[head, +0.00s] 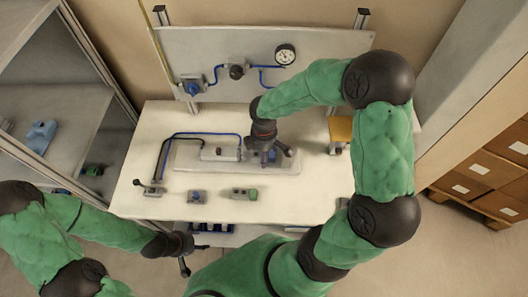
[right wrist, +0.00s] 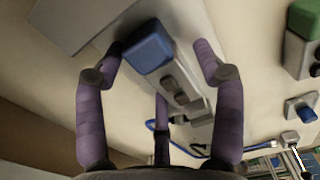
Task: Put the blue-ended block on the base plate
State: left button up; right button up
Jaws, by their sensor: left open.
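The blue-ended block (right wrist: 148,48) shows in the right wrist view, with its blue end between my fingers and its grey body with dark round parts running down to the right. My right gripper (right wrist: 160,55) is open around it, with gaps visible beside the blue end. In the head view my right gripper (head: 268,157) is over the right part of the base plate (head: 285,167) and hides the block there. Whether the block rests on the plate cannot be told. My left gripper (head: 184,256) is open and empty off the table's front left edge.
Blue and black hoses run behind the plate's left side. An upright panel (head: 315,50) with a gauge (head: 285,54) stands at the back.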

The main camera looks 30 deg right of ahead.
jog(key=shift+r, duration=0.55)
notch_tip(320, 180, up, 11)
jog(key=p, duration=0.2)
jog(key=shift+r+p, duration=0.15)
jog(key=shift+p, duration=0.25)
dwell(1.0)
